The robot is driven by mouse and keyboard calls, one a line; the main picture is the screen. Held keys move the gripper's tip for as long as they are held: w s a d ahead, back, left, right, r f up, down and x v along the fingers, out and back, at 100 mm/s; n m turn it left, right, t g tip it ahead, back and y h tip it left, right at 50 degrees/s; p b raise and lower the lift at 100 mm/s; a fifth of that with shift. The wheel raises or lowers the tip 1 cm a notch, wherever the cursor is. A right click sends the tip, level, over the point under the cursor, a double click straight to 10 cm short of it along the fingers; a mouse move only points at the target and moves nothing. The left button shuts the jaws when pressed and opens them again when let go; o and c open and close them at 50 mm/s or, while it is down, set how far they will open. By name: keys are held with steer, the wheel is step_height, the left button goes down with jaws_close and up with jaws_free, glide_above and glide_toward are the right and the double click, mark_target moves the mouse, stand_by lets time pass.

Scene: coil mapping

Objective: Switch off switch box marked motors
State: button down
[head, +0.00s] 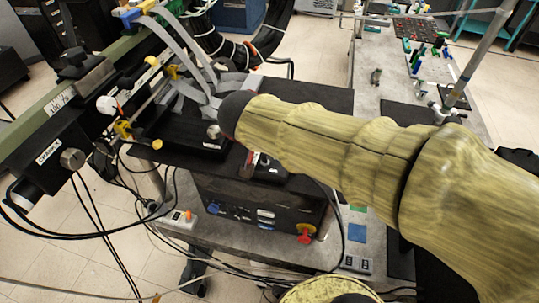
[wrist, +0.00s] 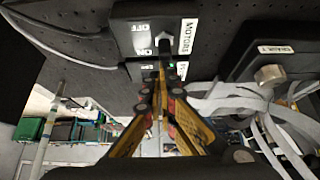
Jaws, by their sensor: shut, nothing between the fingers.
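The switch box marked MOTORS (wrist: 154,22) is a small black box at the top of the wrist view. Its white MOTORS label (wrist: 187,37) is on its right side, and the words OFF and ON are on its face, upside down. A pale metal switch part (wrist: 139,42) shows near the word ON. My gripper (wrist: 163,58) has yellow-and-black fingers, which come together just in front of the box, right of that part. It is shut and empty; whether its tips touch the box cannot be told. In the head view my arm covers most of this area.
A green light (wrist: 171,66) glows beside the fingertips. Grey ribbon cables (wrist: 225,100) hang at the right of the wrist view. In the head view, a black control box with a red knob (head: 305,233) stands below my arm, with loose cables around it.

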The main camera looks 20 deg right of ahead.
steer(key=shift+p, duration=0.6)
steer(key=shift+w+r, duration=0.1)
steer(key=shift+r, duration=0.75)
steer(key=shift+r+p, duration=0.1)
steer(key=shift+p, duration=0.2)
